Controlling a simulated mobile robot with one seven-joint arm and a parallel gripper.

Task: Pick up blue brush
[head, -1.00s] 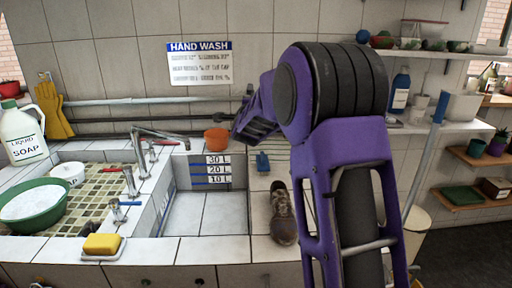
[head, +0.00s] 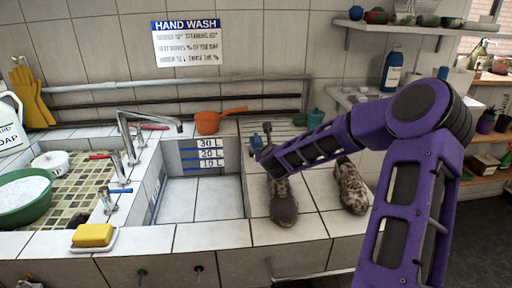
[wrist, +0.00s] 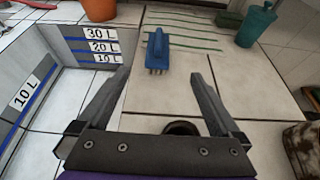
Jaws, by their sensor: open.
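The blue brush (wrist: 157,50) lies on the white tiled counter in the wrist view, bristles toward me. It is ahead of my open, empty gripper (wrist: 158,78), roughly centred between the two fingers and not touching them. In the head view my gripper (head: 262,138) hangs over the counter right of the sink basin, above the left shoe. A small blue patch there looks like the brush (head: 255,141), partly hidden by the gripper.
Two patterned shoes (head: 283,205) (head: 351,187) stand on the counter below and right of my gripper. A teal bottle (head: 315,118) stands behind. An orange dipper (head: 208,122) sits behind the basin (head: 195,205). A yellow sponge (head: 93,235) is front left.

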